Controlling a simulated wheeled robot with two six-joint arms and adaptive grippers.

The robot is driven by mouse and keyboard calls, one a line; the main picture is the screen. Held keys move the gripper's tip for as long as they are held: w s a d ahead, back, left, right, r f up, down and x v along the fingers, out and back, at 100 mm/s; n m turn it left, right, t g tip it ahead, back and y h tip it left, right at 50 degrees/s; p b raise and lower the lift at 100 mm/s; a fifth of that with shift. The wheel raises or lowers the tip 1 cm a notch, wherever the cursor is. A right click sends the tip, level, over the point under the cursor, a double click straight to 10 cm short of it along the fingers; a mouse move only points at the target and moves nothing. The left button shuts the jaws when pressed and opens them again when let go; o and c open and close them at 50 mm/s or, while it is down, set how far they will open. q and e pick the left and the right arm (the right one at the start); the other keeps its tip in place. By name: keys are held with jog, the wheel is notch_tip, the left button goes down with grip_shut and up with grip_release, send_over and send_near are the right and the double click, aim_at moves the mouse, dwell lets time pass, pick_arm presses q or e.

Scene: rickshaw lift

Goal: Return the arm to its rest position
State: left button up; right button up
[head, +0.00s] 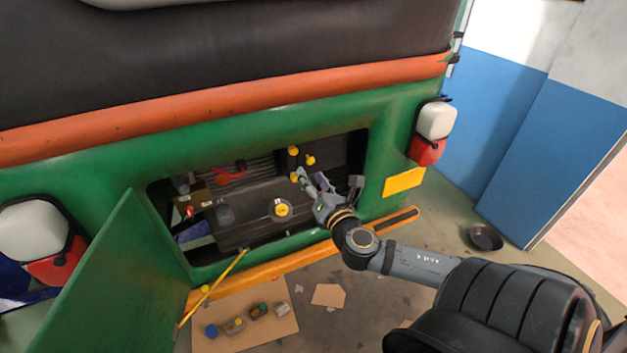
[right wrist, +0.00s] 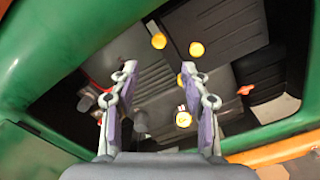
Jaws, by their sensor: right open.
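My right gripper (head: 312,184) reaches in from the right of the head view, at the open engine bay (head: 262,238) of the green rickshaw (head: 290,115). Its fingers point into the bay, near several yellow caps (head: 310,160). In the right wrist view the right gripper (right wrist: 160,82) is open, with its two fingers apart and nothing held between them. A yellow cap (right wrist: 183,119) shows beyond the gap between the fingers. A round yellow cap (head: 281,209) sits on the dark engine block in the head view. My left gripper is not in view.
The green hatch door (head: 100,275) hangs open at the left, with a yellow rod (head: 212,288) beside it. An orange bumper (head: 300,257) runs below the bay. Several small parts lie on a cardboard sheet (head: 240,342). A dark bowl (head: 486,237) stands on the floor at right.

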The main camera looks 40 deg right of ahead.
jog(key=shift+s+a, duration=0.15)
jog(key=shift+s, duration=0.1)
dwell(0.3)
